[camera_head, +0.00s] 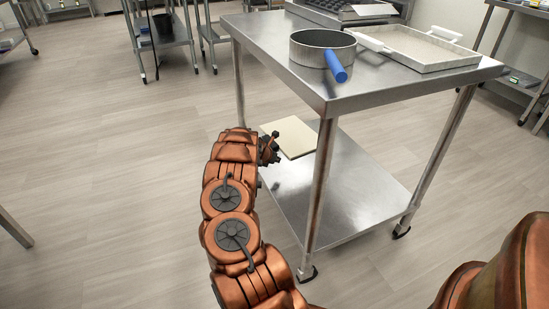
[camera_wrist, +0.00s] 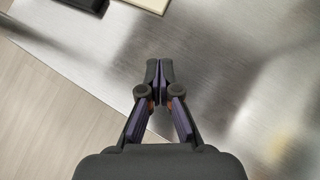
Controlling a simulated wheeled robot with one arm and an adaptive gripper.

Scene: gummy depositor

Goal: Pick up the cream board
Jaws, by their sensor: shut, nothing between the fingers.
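The cream board (camera_head: 293,138) lies flat on the lower shelf of the steel cart, towards its far left part. In the wrist view only a small corner of the cream board (camera_wrist: 150,4) shows at the top edge. My gripper (camera_wrist: 159,65) is shut and empty above the bare shelf metal, apart from the board. In the head view my gripper (camera_head: 270,148) is at the left edge of the cart, beside the board, small and partly hidden by the wrist.
The cart's lower shelf (camera_head: 345,195) is bare towards the front. Its front leg (camera_head: 320,190) and upper top (camera_head: 400,85) bound the space. A pan (camera_head: 322,48) with a blue handle and a white tray (camera_head: 430,62) stand on top. A dark object (camera_wrist: 88,4) lies beside the board.

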